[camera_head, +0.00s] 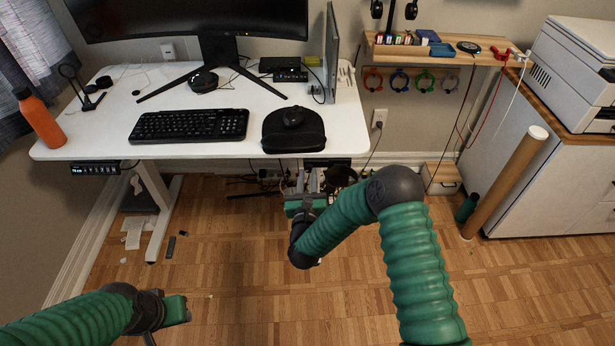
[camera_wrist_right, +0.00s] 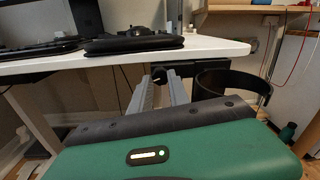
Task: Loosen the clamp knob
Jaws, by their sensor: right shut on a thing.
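The clamp knob (camera_wrist_right: 158,76) is a small dark shape below the front edge of the desk, between the fingertips in the right wrist view. My right gripper (camera_head: 309,180) reaches under the desk's front edge; its grey fingers also show in the right wrist view (camera_wrist_right: 160,86). It is shut on the knob, with the fingers on either side. A black ring-shaped cup holder (camera_wrist_right: 234,83) sits just right of the fingers. In the head view the knob is hidden by my gripper. My left gripper (camera_head: 176,309) is low at the left, away from the desk; its fingers are not clear.
The white desk (camera_head: 215,105) carries a keyboard (camera_head: 189,125), a mouse on a black pad (camera_head: 293,138) and an orange bottle (camera_head: 40,120). A cardboard tube (camera_head: 505,185) leans by a cabinet at the right.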

